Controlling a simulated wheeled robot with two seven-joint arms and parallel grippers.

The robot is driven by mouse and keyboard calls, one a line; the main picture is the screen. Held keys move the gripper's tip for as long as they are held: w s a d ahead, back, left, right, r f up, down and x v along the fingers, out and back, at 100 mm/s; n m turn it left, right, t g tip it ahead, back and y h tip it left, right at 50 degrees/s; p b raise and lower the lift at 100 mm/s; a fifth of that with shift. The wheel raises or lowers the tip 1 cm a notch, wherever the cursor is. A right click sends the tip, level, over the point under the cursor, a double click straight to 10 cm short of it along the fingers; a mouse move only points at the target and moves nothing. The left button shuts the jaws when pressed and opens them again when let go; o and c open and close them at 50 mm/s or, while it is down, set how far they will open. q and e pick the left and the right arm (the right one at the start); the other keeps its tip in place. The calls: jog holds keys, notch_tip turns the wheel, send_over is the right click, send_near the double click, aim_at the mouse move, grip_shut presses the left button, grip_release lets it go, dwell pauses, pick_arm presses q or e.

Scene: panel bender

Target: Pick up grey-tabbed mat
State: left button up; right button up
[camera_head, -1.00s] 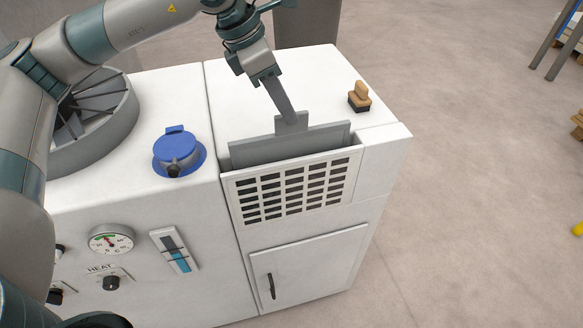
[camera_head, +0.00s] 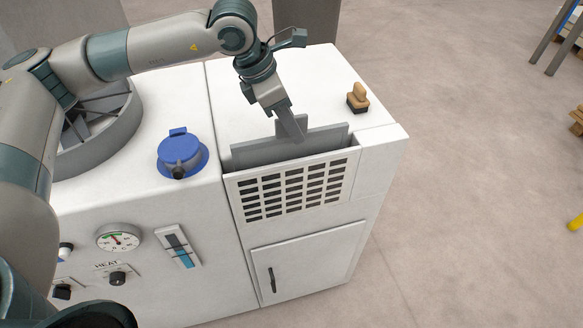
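The grey-tabbed mat (camera_head: 258,152) is a flat grey panel standing upright in a slot at the front of the white machine's top. Its lower part is hidden behind the white grille. A grey tab rises from the middle of its top edge. My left gripper (camera_head: 296,132) comes down from above, and its fingers overlap the tab in the picture. I see the fingers nearly edge-on, so I cannot tell whether they are closed on the tab. My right gripper is not in view.
The white machine (camera_head: 381,166) carries the slotted grille (camera_head: 296,190). A blue-lidded cap (camera_head: 182,152) sits left of the mat, and a round grey fan housing (camera_head: 112,140) farther left. A brown-handled stamp-like object (camera_head: 358,97) stands on the top at right. Open floor lies to the right.

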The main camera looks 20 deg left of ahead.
pick_arm(q)
grip_shut()
